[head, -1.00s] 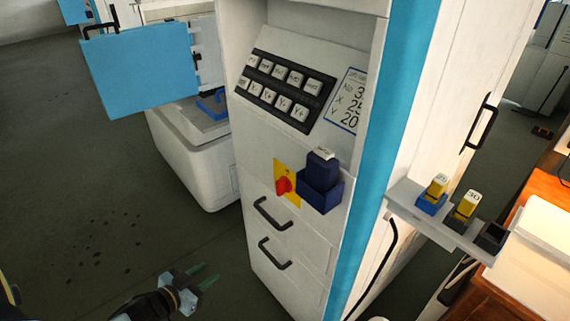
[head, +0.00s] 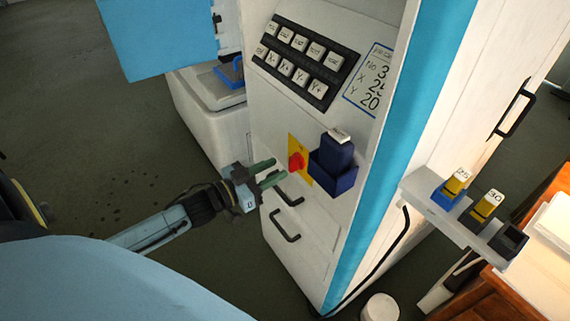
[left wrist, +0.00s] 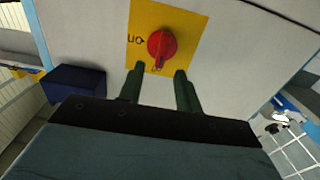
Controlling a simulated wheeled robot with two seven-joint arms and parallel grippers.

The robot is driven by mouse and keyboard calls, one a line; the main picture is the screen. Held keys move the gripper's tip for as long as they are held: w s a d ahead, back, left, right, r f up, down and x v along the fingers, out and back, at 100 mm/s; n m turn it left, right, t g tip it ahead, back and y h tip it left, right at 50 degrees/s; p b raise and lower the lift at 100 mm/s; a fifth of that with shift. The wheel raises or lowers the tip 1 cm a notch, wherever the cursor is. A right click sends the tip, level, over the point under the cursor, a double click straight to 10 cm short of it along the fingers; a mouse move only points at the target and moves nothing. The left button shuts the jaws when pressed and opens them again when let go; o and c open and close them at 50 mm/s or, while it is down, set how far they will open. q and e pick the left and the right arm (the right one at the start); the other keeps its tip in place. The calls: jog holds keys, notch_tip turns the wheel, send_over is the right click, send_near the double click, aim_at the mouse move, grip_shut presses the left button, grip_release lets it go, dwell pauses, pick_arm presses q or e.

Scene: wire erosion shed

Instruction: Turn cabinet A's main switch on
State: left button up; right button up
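The main switch is a red rotary knob (head: 297,162) on a yellow plate (head: 306,180), on the front of the white cabinet (head: 262,120). In the left wrist view the red knob (left wrist: 162,45) sits on its yellow plate (left wrist: 190,20), with lettering at the plate's left that reads like "ON". My left gripper (head: 270,172) is open and empty, just left of the knob in the head view. In the left wrist view its two green fingers (left wrist: 160,80) point at the plate, apart, with the knob just beyond the gap between them. My right gripper is not in view.
A dark blue holder (head: 333,170) is mounted close to the right of the switch. Two black drawer handles (head: 285,228) sit below it. A button panel (head: 300,65) is above. A shelf (head: 425,195) with several small blocks juts out at right.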

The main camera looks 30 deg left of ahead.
aim_at(290, 162)
pick_arm(q)
jog(key=shift+x, duration=2.1)
grip_shut()
